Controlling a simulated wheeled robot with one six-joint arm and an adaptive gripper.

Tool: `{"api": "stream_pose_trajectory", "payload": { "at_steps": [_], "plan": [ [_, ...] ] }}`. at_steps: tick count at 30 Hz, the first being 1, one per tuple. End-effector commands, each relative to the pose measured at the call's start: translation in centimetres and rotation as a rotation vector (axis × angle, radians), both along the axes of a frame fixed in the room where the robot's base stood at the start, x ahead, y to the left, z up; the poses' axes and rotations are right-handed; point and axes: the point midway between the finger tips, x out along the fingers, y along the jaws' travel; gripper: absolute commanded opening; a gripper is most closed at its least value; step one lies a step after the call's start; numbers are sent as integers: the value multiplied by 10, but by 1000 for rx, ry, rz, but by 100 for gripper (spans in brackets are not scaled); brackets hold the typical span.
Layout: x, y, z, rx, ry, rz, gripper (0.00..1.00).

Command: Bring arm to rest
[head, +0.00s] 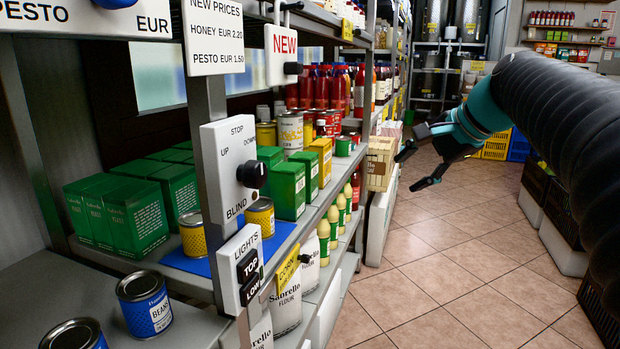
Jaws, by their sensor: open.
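My gripper (424,168) is at the centre right of the head view, on the end of my arm, which reaches in from the right edge. Its dark fingers are apart, with nothing between them. It hangs in the air over the aisle, to the right of the shelf unit and apart from the goods. Its teal wrist part and my dark ribbed arm cover much of the right side of the view.
A shelf unit (205,100) runs along the left with green boxes (132,222), blue cans (144,303) and yellow cans. Switch boxes (232,168) are on its front post. Yellow crates (495,146) stand behind the gripper. The tiled aisle floor (440,260) is clear.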

Motion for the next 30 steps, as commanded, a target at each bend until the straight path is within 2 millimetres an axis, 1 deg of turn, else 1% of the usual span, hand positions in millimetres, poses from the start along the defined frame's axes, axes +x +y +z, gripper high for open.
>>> {"api": "stream_pose_trajectory", "payload": {
  "at_steps": [1, 3, 5, 6, 8, 9, 11, 12, 14, 15, 18, 21, 23, 27, 30],
  "plan": [
    [-13, 0, -22, -89, -6, 46, 51],
    [-31, -2, -52, -218, -15, 119, 51],
    [-48, -3, -76, -324, -19, 189, 51],
    [-60, -4, -92, -393, -19, 238, 51],
    [-79, -4, -116, -490, -20, 313, 51],
    [-93, -4, -131, -551, -19, 365, 51],
    [-114, -3, -154, -638, -16, 442, 51],
    [-129, -2, -169, -692, -14, 494, 51],
    [-152, -1, -190, -764, -11, 567, 51],
    [-168, 1, -205, -807, -8, 611, 51],
    [-206, 5, -237, -876, 2, 686, 51],
    [-235, 12, -256, -905, 2, 734, 51],
    [-245, 17, -259, -911, -15, 747, 51],
    [-251, 26, -249, -929, -72, 754, 51],
    [-252, 30, -246, -933, -88, 762, 51]
  ]
}}
